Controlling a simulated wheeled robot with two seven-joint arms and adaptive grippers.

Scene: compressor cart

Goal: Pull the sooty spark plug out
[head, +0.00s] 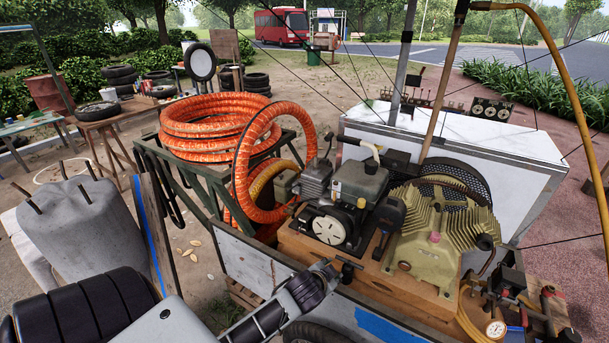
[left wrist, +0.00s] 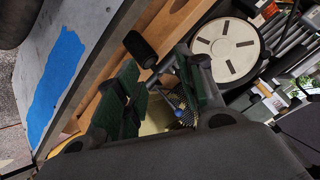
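My left gripper (head: 328,271) reaches in from the bottom left, at the near edge of the cart's wooden board. In the left wrist view its dark green finger pads stand apart (left wrist: 160,105), with a gap between them. A black knob or handle on a short stem (left wrist: 140,48) lies just beyond the fingertips; a black handle (head: 347,268) also shows beside the gripper in the head view. The small engine (head: 360,182) has a round cream starter cover (head: 329,230), also large in the left wrist view (left wrist: 226,48). I cannot make out the spark plug. My right gripper is not in view.
The yellow-green finned compressor (head: 440,235) stands right of the engine. A pressure gauge (head: 496,329) and fittings sit at the lower right. Orange hose coils (head: 225,125) lie on a green stand behind. Blue tape (head: 390,327) marks the cart's near side wall.

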